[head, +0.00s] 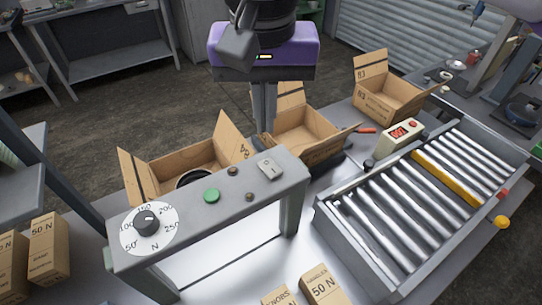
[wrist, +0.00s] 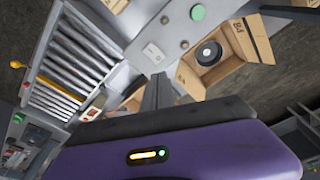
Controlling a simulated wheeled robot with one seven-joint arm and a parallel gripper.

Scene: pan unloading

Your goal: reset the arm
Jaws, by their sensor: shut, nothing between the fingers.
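My gripper (head: 264,128) hangs point-down in the upper middle of the head view, under its purple body. Its two grey fingers are together with nothing between them. The fingertips appear in front of the middle open cardboard box (head: 305,132); I cannot tell their height above it. In the wrist view the closed fingers (wrist: 157,90) stick out past the purple housing, between two boxes. A dark round pan-like object (head: 194,178) lies in the left open box (head: 163,170), partly hidden by the grey panel. It shows more fully in the wrist view (wrist: 208,53).
A grey control panel (head: 225,200) with dial, green button and switch stands in front of the boxes. Another open box (head: 388,100) stands at back right. Small cartons (head: 320,285) are in front.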

